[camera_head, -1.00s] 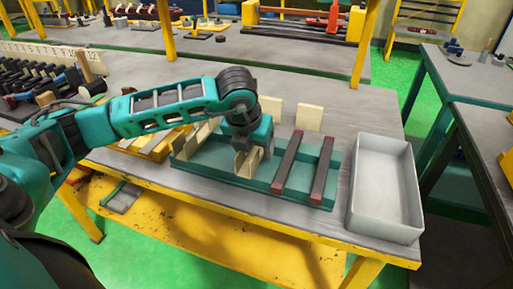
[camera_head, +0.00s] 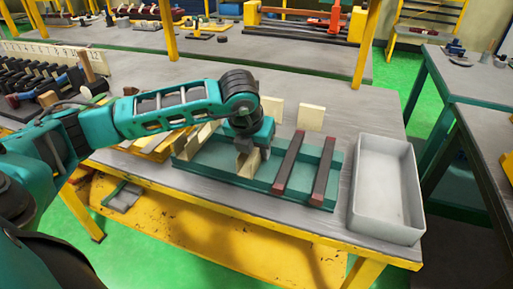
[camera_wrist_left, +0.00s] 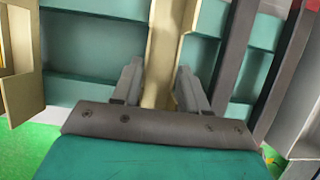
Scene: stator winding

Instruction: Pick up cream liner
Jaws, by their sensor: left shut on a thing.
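My left gripper (camera_head: 250,152) reaches down into the teal tray (camera_head: 213,178) on the bench. It is shut on a cream liner (camera_head: 244,165), a thin folded channel standing in the tray. In the left wrist view the gripper's two fingers (camera_wrist_left: 156,88) sit on either side of the cream liner (camera_wrist_left: 165,45). More cream liners (camera_head: 194,141) stand at the left end of the tray. My right gripper is not in view.
Two dark bars with red ends (camera_head: 289,160) lie across the tray's right half. A grey open bin (camera_head: 409,210) stands at the right, looking empty. Cream pieces (camera_head: 311,117) stand behind the tray. Black parts and a numbered cream rack (camera_head: 48,54) are at the far left.

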